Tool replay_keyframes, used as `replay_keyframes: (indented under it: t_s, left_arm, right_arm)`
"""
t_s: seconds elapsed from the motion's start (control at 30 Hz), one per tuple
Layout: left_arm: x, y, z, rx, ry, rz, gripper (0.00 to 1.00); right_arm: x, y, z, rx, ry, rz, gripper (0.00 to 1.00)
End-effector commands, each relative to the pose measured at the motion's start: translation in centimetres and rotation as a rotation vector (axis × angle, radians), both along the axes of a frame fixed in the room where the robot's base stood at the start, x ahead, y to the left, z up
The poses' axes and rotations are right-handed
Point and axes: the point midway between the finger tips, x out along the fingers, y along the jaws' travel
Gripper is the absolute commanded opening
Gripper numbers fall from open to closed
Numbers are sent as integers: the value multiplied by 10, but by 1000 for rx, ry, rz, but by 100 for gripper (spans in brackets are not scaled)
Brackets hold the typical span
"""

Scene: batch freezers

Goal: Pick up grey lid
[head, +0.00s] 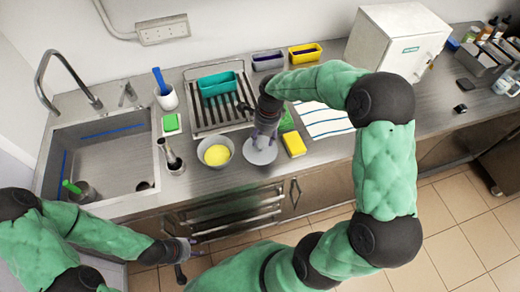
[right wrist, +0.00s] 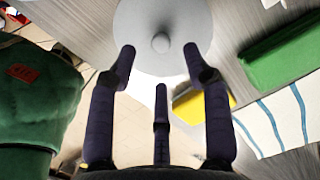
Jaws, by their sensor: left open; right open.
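The grey lid (head: 261,154) is a round light-grey disc with a small knob, lying on the steel counter near its front edge. In the right wrist view the lid (right wrist: 162,18) is at the top, with its knob between the finger tips. My right gripper (head: 262,138) is open, just over the lid; its fingers (right wrist: 160,70) also show in the wrist view. I cannot tell whether they touch the lid. My left gripper (head: 184,252) is open and empty, low in front of the counter.
Close to the lid are a grey bowl with yellow contents (head: 215,152) on the left and a yellow sponge (head: 294,145) on the right. Behind stands a drain rack (head: 205,118) with a teal tray (head: 219,84). A striped towel (head: 330,124) lies to the right. The sink (head: 105,155) is at left.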

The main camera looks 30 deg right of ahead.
Motion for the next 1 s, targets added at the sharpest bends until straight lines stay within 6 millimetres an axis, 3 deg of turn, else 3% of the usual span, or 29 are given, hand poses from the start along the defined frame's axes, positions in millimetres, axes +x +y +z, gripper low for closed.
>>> replay_keyframes:
  t_s: [0.4, 0.67, 0.83, 0.87, 1.0]
  left_arm:
    - [0, 0, -11, 0, 0, 0, 44]
    - [0, 0, -11, 0, 0, 0, 44]
    - [0, 0, -11, 0, 0, 0, 44]
    - [0, 0, -11, 0, 0, 0, 44]
    - [0, 0, -11, 0, 0, 0, 44]
  right_arm:
    - [5, 5, -47, 0, 1, -1, 50]
    - [5, 5, -50, 0, -1, 0, 50]
    - [5, 5, -50, 0, 0, 0, 5]
    - [5, 5, -50, 0, 0, 0, 0]
    - [5, 5, -50, 0, 0, 0, 0]
